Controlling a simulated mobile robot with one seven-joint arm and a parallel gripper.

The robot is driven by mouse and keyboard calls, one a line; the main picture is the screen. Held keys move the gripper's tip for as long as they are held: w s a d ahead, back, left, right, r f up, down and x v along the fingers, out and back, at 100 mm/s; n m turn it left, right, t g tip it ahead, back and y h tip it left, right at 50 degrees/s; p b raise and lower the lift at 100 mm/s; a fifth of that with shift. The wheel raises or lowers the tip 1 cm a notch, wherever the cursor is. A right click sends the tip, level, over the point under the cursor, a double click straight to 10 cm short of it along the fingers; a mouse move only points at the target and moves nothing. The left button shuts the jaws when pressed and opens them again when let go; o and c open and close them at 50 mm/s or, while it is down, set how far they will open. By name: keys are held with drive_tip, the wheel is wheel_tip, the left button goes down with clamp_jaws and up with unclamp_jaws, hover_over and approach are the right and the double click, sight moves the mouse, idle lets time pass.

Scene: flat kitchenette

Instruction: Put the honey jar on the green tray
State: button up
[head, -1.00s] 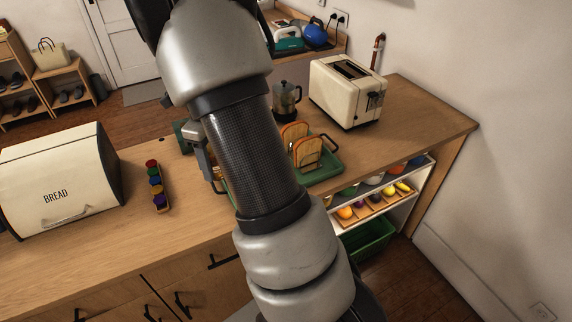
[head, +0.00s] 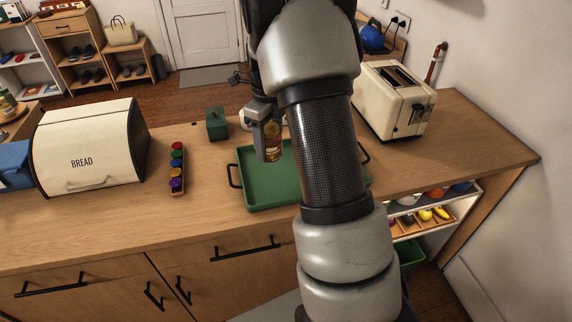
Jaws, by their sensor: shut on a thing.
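The honey jar (head: 273,145) is a small amber jar, partly covered by my gripper. My gripper (head: 268,146) points down and is shut on the jar, over the back part of the green tray. The green tray (head: 262,193) is a rectangular tray with dark handles on the counter. My arm covers its right part. I cannot tell whether the jar touches the tray or hangs just above it.
A cream bread box (head: 90,150) and a row of coloured pots (head: 177,168) stand left of the tray. A small green box (head: 217,123) stands behind it. A cream toaster (head: 393,100) stands right. Bare counter lies in front of the tray.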

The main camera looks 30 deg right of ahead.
drive_tip(key=shift+f, duration=3.6)
drive_tip(key=shift+f, duration=0.15)
drive_tip(key=o, duration=1.5)
